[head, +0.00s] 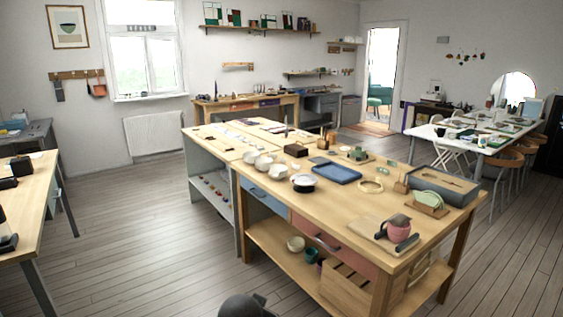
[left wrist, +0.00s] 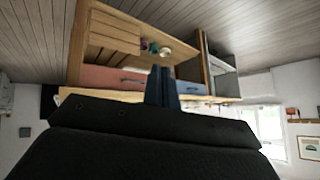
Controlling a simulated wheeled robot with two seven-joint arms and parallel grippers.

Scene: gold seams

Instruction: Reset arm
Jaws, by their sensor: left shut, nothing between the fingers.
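My left gripper (left wrist: 161,70) shows in the left wrist view, its two dark fingers together with nothing between them. That view is upside down, and the wooden workbench (left wrist: 110,58) appears beyond the fingers, apart from them. In the head view a dark rounded part of mine shows at the bottom edge, in front of the bench; I cannot tell which part it is. The workbench (head: 330,205) stands at the centre right there. My right gripper is in neither view.
The bench top holds bowls (head: 265,163), a blue tray (head: 336,173), a pink mug (head: 398,231) and a grey box (head: 440,187). Another table (head: 30,205) stands at the left. Bare plank floor (head: 140,235) lies between. A white table (head: 480,137) with stools stands at the right.

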